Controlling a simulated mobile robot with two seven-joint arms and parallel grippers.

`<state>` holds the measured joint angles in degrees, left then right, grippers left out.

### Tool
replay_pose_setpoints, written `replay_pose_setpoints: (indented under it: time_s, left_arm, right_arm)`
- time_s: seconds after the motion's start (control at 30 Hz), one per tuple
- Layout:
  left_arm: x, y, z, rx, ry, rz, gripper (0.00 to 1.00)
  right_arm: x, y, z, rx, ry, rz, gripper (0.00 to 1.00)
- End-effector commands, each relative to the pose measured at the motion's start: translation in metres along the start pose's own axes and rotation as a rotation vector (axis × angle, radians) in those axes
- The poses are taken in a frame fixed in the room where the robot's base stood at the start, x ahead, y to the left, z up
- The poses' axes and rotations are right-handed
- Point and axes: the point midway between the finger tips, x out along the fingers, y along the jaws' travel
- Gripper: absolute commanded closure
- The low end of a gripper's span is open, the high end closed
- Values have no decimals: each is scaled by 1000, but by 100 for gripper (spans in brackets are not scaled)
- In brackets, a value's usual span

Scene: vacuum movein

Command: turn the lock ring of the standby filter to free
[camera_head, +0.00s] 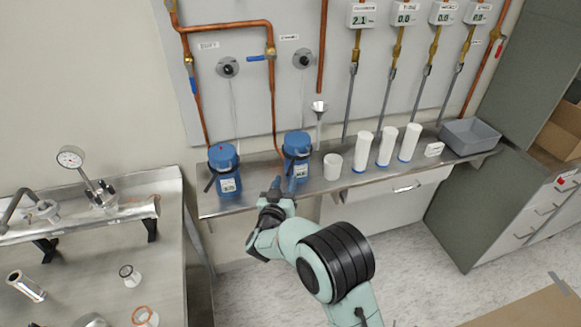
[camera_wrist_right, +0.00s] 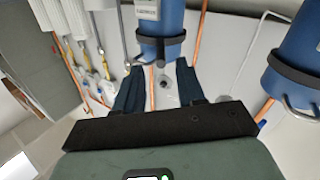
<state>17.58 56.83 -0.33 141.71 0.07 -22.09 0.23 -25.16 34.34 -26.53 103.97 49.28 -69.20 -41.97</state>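Two blue canister filters stand on the steel shelf: a left one (camera_head: 224,170) and a right one (camera_head: 297,154). Each has a dark ring or band with a lever-like handle. I cannot read which is the standby filter. My right gripper (camera_head: 283,184) is at the shelf's front edge, just in front of the right canister. In the right wrist view, this gripper (camera_wrist_right: 158,68) is open. Its dark fingers are spread near the black ring (camera_wrist_right: 161,43) of a blue canister (camera_wrist_right: 160,22); contact is not clear. Another blue canister (camera_wrist_right: 298,50) is at the right there. My left gripper is not in view.
Right of the canisters, the shelf (camera_head: 262,172) holds a white cup (camera_head: 332,167), several white cylinders, a small white label block (camera_head: 434,149) and a grey bin (camera_head: 469,137). Copper pipes and gauges are on the wall panel. A steel bench (camera_head: 90,270) is at the left.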

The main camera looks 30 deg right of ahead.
Motion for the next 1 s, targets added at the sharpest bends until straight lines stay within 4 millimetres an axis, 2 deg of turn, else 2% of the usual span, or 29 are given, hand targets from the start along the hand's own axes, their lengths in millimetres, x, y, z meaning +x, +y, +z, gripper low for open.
replay_pose_setpoints:
  time_s: [0.1, 0.3, 0.5, 0.77, 0.8, 0.87, 0.9, 1.0]
  left_arm:
    - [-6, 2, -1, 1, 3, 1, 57]
    - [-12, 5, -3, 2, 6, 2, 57]
    - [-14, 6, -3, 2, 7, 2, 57]
    - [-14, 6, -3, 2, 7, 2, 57]
    - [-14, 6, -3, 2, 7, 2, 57]
    - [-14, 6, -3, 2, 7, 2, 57]
    - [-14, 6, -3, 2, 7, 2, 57]
    - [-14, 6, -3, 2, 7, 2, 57]
  right_arm:
    - [27, 0, -1, -1, 1, 1, 61]
    - [58, 0, -1, 0, 1, 0, 61]
    - [71, 0, 0, 0, 0, -2, 61]
    - [72, -1, 0, 0, 0, -3, 61]
    - [72, -1, 0, 0, 0, -3, 67]
    - [72, -1, 0, 0, 0, -3, 87]
    - [72, -1, 0, 0, 0, -3, 100]
    - [72, -1, 0, 0, -1, -3, 100]
